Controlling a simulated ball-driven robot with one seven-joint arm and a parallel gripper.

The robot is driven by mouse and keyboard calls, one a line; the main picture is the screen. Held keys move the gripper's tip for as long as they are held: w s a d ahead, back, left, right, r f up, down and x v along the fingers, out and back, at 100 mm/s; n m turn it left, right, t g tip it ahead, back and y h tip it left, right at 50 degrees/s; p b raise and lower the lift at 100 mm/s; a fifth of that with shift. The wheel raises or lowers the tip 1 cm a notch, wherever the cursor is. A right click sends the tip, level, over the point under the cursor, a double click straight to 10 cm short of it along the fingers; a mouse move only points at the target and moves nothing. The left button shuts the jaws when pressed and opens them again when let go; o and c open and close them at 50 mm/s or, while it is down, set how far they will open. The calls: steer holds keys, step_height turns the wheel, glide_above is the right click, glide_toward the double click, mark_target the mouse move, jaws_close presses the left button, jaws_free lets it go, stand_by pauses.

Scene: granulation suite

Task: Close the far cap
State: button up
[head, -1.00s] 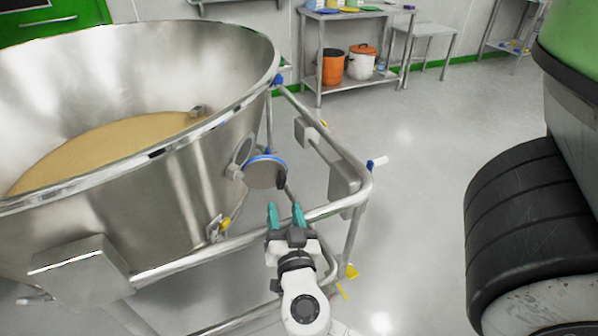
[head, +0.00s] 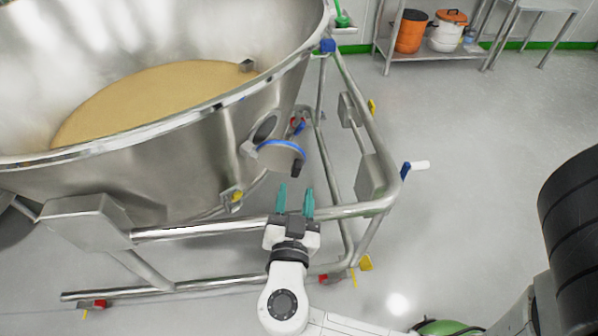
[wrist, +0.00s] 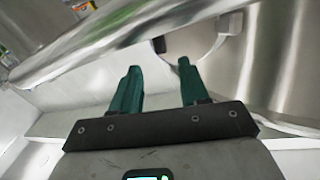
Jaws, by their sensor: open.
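A round steel cap (head: 280,156) with a blue rim and a dark latch stands swung open on the outside of the big steel bowl (head: 180,160). The round port (head: 264,129) beside it is uncovered. My gripper (head: 295,190) is open and empty. In the head view its teal fingers point up towards the cap, a little below it, with a gap in the picture. In the wrist view, a grey rounded piece with a black part, probably the cap (wrist: 190,42), shows beyond the fingertips (wrist: 158,68). Its lower part is partly hidden.
The bowl holds tan powder (head: 150,95). A tubular steel frame (head: 350,210) runs around the bowl, close to my gripper and wrist. A shelf with an orange bucket (head: 409,32) and a white bucket stands at the back.

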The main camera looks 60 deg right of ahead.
mark_target(297, 170)
steer(key=x, duration=0.5)
steer(key=shift+w+d, duration=0.2)
steer(key=shift+d, duration=0.15)
jaws_close()
stand_by(0.4)
